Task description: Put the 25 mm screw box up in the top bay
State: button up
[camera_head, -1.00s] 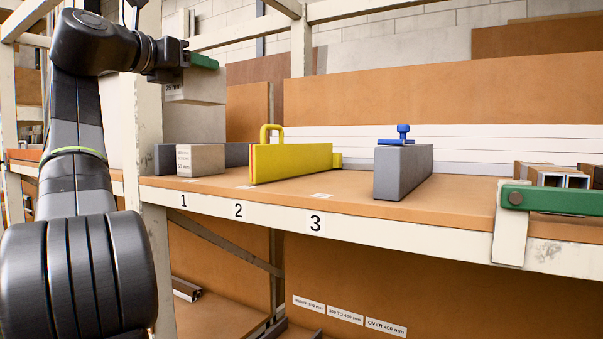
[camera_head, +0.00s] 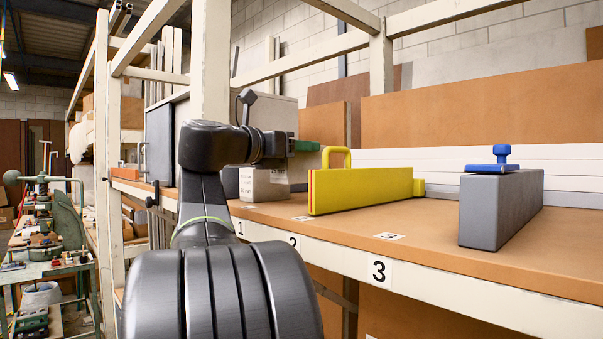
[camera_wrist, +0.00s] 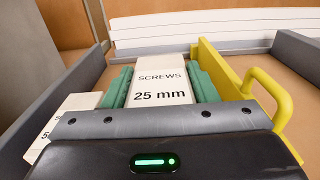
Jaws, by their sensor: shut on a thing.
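The 25 mm screw box (camera_wrist: 161,92), white with black lettering, sits between the green jaws of my gripper (camera_wrist: 160,88) in the wrist view. My gripper is shut on its sides. In the head view my gripper (camera_head: 292,149) is above the shelf near bay 1. Pale box faces (camera_head: 262,188) show just below it; I cannot tell clearly there which belongs to the held box. Another white box (camera_wrist: 62,122), its label partly cut off, lies lower left in the wrist view. I cannot make out which place is the top bay.
A yellow divider with a handle (camera_head: 362,189) stands to the right of my gripper. A grey divider with a blue knob (camera_head: 500,208) is further right, with clear shelf (camera_head: 430,215) between them. White frame posts (camera_head: 210,60) and rails rise around the arm. A green machine (camera_head: 62,215) stands far left.

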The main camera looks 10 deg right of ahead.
aim_at(297, 169)
jog(key=shift+f, duration=2.3)
jog(key=o, duration=1.3)
jog(key=shift+f, duration=0.15)
jog(key=shift+c, duration=0.2)
jog(key=b+v, duration=0.2)
jog(key=v, duration=1)
jog(key=shift+b, duration=0.35)
